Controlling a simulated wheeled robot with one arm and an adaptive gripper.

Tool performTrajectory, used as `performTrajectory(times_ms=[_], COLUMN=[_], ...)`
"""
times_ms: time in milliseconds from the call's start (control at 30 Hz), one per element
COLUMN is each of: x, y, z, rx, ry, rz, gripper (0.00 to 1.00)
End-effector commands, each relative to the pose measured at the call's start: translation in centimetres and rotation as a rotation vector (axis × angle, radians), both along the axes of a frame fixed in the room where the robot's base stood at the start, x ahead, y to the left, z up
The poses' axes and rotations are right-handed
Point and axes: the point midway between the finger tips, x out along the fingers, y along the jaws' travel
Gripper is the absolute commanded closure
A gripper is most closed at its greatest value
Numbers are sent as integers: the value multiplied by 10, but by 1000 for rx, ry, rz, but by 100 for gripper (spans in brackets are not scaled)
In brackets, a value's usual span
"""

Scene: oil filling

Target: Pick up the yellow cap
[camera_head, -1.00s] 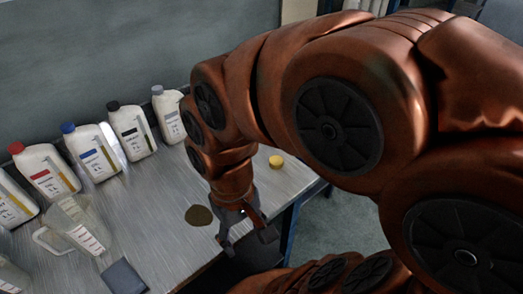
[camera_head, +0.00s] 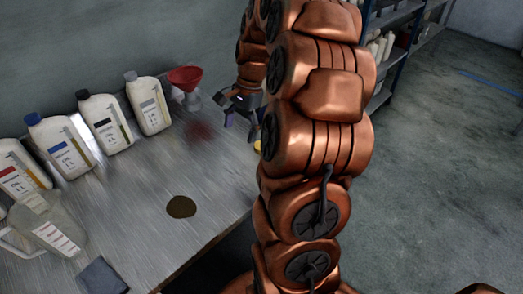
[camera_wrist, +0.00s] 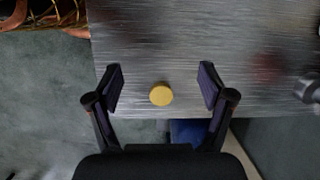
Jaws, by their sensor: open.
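The yellow cap (camera_wrist: 161,94) is a small round disc lying on the grey table (camera_wrist: 170,40) near its edge. In the wrist view it sits between the two spread fingers of my gripper (camera_wrist: 160,88), with space on both sides, touching neither. In the head view only a sliver of the cap (camera_head: 257,147) shows, the rest hidden behind my arm. My gripper (camera_head: 242,120) is open and empty at the table's right side. I cannot tell its exact height above the cap.
Several white bottles (camera_head: 103,122) stand along the wall. A red funnel (camera_head: 186,78) stands near my gripper. Shelves (camera_head: 400,45) stand behind at the right.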

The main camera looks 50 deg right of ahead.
Motion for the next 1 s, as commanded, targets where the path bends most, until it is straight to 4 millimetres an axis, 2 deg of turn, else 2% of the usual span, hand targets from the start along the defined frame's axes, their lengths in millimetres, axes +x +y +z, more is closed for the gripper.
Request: performTrajectory(times_ms=[33, 200, 300, 400, 533, 1000], x=[2, 2, -2, -4, -5, 1], y=[-23, -81, -103, -116, -120, -107], z=[-12, -37, -47, -51, -58, -92], rx=[7, 29, 39, 43, 45, 47], ry=[4, 26, 36, 40, 44, 48], rz=[-79, -305, -391, -442, -465, -460], gripper=[19, 19, 19, 19, 19, 19])
